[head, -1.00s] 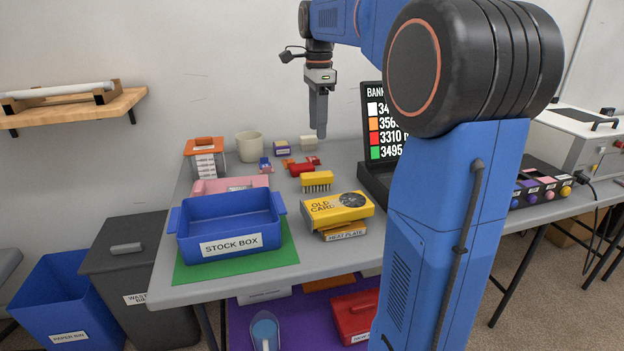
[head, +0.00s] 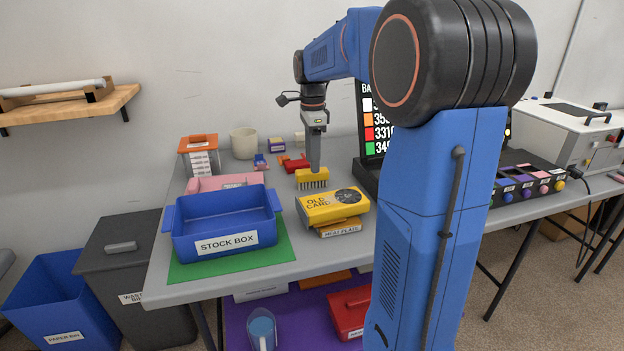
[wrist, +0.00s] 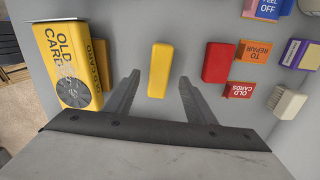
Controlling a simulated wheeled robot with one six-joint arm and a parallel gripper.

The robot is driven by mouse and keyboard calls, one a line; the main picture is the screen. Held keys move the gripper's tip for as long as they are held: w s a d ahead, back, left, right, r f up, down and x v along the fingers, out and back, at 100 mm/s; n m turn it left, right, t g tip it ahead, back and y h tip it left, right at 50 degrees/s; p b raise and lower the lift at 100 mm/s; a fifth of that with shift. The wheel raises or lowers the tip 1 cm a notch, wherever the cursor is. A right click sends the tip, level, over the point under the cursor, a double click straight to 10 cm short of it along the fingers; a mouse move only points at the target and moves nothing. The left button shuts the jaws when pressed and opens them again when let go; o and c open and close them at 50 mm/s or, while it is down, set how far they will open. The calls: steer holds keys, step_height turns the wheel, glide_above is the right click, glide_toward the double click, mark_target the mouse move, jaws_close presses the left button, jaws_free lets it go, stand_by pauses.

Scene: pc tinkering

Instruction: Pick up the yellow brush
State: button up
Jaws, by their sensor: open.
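My gripper (head: 314,168) points down over the brush in the head view. In the wrist view my gripper (wrist: 157,78) has its fingers apart with nothing between them. From these views I cannot tell the exact height between fingertips and brush.
The blue stock box (head: 225,222) stands at the front left. A dark screen (head: 368,180) stands right of the brush.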

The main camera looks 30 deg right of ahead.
steer(key=shift+f, duration=2.6)
steer(key=c, duration=1.2)
steer(key=shift+o, duration=0.2)
steer(key=shift+r, duration=0.1)
step_height(320, 180, up, 10)
steer(key=shift+f, duration=0.1)
